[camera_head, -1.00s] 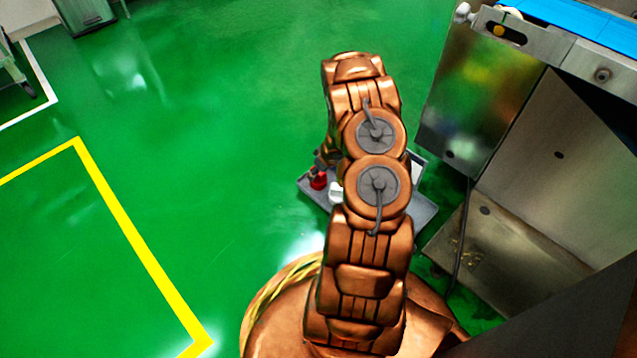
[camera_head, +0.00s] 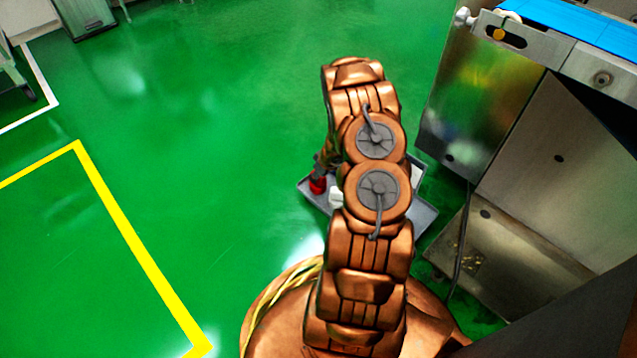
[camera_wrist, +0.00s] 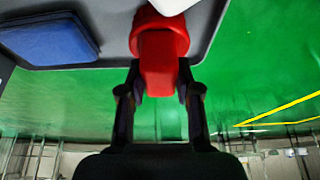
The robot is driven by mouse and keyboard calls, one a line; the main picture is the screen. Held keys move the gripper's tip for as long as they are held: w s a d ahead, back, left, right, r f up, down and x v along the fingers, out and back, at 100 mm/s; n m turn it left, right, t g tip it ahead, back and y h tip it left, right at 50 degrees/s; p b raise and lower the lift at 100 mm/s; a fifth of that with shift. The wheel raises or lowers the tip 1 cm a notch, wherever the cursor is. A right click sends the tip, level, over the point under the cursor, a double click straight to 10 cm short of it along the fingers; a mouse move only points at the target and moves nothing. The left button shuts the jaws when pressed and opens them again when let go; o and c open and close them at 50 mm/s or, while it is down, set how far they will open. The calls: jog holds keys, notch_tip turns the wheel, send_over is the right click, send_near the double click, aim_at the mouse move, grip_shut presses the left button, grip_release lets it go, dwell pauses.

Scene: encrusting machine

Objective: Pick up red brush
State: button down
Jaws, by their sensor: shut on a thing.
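The red brush (camera_wrist: 160,45) is between the two fingers of my gripper (camera_wrist: 159,88) in the wrist view, and the fingers are shut on its narrower red end. Its wider part is in front of the grey tray (camera_wrist: 118,50); I cannot tell whether it touches the tray. In the head view the red brush (camera_head: 317,185) shows at the left side of the tray (camera_head: 425,212), just below the dark tip of my gripper (camera_head: 319,169). My arm hides much of the tray there.
A blue item (camera_wrist: 50,40) lies in the tray in the wrist view. A white object (camera_head: 336,197) is right of the brush in the head view. A steel machine (camera_head: 485,90) stands close on the right. Green floor on the left is open.

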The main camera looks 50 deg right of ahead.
notch_tip(320, 180, up, 4)
jog(key=p, duration=0.3)
jog(key=shift+f, duration=0.25)
jog(key=shift+a+r, duration=0.1)
jog(key=shift+r, duration=0.1)
jog(key=a+p, duration=0.1)
jog(key=a, duration=1.6)
jog(key=shift+w+a+f, duration=0.2)
jog(key=shift+a, duration=0.2)
